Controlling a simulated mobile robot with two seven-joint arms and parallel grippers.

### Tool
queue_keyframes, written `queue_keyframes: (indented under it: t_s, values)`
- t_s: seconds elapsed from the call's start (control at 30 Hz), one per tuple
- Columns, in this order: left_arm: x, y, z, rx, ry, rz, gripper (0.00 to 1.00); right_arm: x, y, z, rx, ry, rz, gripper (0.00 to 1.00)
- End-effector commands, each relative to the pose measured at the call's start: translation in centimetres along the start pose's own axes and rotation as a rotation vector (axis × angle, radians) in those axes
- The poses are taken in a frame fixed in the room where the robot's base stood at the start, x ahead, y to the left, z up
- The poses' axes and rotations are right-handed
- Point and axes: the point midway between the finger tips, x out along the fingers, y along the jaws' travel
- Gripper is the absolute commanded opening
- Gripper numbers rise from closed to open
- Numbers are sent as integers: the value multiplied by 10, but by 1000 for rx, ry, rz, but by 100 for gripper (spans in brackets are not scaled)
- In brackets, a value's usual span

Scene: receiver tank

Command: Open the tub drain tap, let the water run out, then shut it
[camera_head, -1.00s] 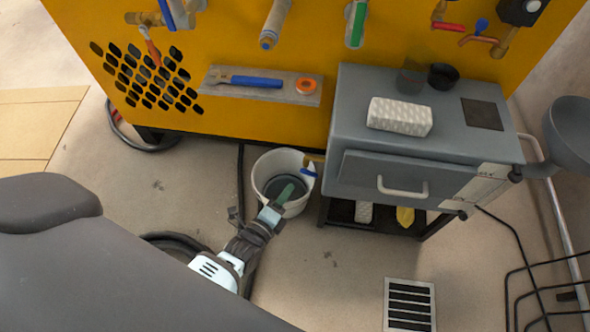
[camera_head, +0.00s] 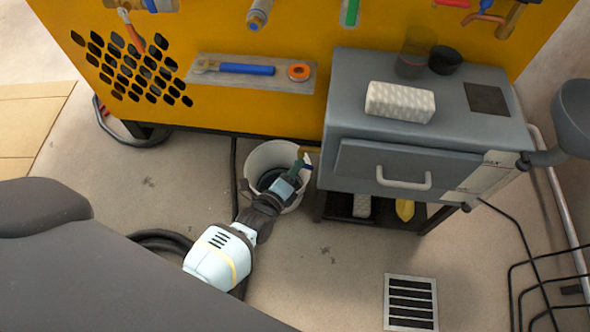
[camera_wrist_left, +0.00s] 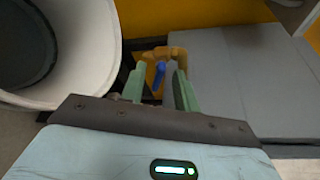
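The brass tap (camera_head: 315,151) sits low at the left side of the grey cabinet, beside the white tub (camera_head: 262,153). It also shows in the left wrist view (camera_wrist_left: 165,53), with its blue handle (camera_wrist_left: 158,75) pointing down toward the camera. My left gripper (camera_head: 300,170) reaches over the tub's right rim to the tap. In the left wrist view its two green fingers (camera_wrist_left: 161,84) are apart, one on each side of the blue handle, with gaps showing. The tub (camera_wrist_left: 103,50) has a dark inside; I cannot tell its water level. My right gripper is out of view.
The grey cabinet (camera_head: 350,130) with a drawer stands right of the tub. A yellow panel (camera_head: 215,112) with pipes and a tool shelf is behind. A dark hose (camera_head: 165,238) lies on the floor near my arm. A floor grate (camera_head: 410,300) lies at front right.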

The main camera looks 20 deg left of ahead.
Motion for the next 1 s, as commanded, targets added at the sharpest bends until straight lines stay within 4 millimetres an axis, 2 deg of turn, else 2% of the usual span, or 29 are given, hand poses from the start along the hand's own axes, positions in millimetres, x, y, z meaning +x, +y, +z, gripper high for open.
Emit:
queue_keyframes:
  t_s: [0.27, 0.53, 0.77, 1.0]
  values:
    - [2, -1, 0, 0, 0, -1, 31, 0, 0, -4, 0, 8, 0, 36]
    - [2, -1, 0, 0, 0, -1, 0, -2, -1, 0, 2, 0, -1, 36]
    - [2, 0, 0, -11, 0, -5, 0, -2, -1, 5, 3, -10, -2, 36]
    - [2, 5, -2, -151, 0, -63, 0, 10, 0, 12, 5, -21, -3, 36]
